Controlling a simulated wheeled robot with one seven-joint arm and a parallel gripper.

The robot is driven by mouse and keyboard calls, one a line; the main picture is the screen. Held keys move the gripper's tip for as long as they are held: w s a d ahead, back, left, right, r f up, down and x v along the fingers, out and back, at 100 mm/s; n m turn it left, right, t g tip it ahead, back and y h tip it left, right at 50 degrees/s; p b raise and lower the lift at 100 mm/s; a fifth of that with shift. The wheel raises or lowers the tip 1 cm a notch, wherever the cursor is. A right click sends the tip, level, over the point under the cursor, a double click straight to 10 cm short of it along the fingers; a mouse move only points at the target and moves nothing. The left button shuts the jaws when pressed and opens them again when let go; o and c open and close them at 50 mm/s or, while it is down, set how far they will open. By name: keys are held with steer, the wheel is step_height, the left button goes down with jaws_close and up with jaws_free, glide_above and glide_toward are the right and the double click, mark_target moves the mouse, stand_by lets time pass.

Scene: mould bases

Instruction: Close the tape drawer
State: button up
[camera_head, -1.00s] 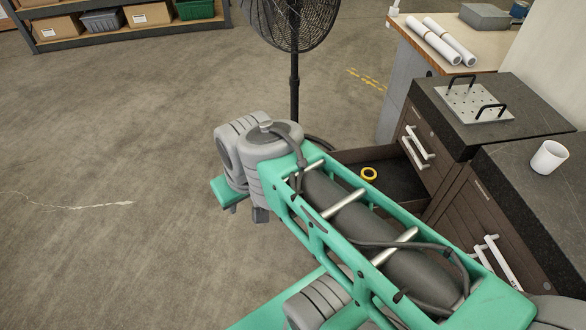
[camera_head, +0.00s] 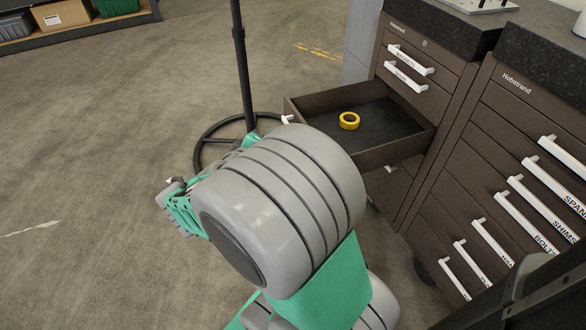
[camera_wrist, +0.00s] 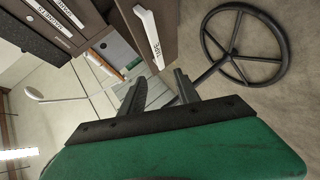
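The tape drawer (camera_head: 400,143) is pulled out from the left brown cabinet (camera_head: 442,108), with a yellow tape roll (camera_head: 349,120) lying on its dark floor. Its white handle (camera_head: 288,119) shows at the outer front, partly hidden by my arm. In the wrist view the drawer front (camera_wrist: 167,17) and the labelled handle (camera_wrist: 149,38) are just beyond my fingertips, a little up and left of the gap. My gripper (camera_wrist: 157,84) is open and empty, apart from the handle. In the head view my arm stands in front of the drawer, and I cannot make out the fingertips.
A fan stand's round base (camera_head: 205,150) is on the floor left of the drawer; it also shows in the wrist view (camera_wrist: 243,45). A second cabinet (camera_head: 510,130) with several labelled handles stands at right. Open floor (camera_head: 90,130) lies at left.

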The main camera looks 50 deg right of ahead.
steer(key=s+d+f+n+h+b, duration=0.2)
steer(key=d+f+h+b, duration=0.1)
steer(key=f+b, duration=0.3)
steer(key=shift+n+t+h, duration=0.3)
steer(key=shift+n+h, duration=0.4)
steer(key=shift+n, duration=0.1)
steer(key=x, duration=0.2)
steer(key=b+x, duration=0.1)
steer(key=x, duration=0.2)
steer(key=b+x, duration=0.1)
steer(key=x, duration=0.2)
steer(key=shift+w+d+r, duration=0.1)
steer(key=shift+r, duration=0.3)
steer(key=shift+c, duration=0.6)
jaws_close()
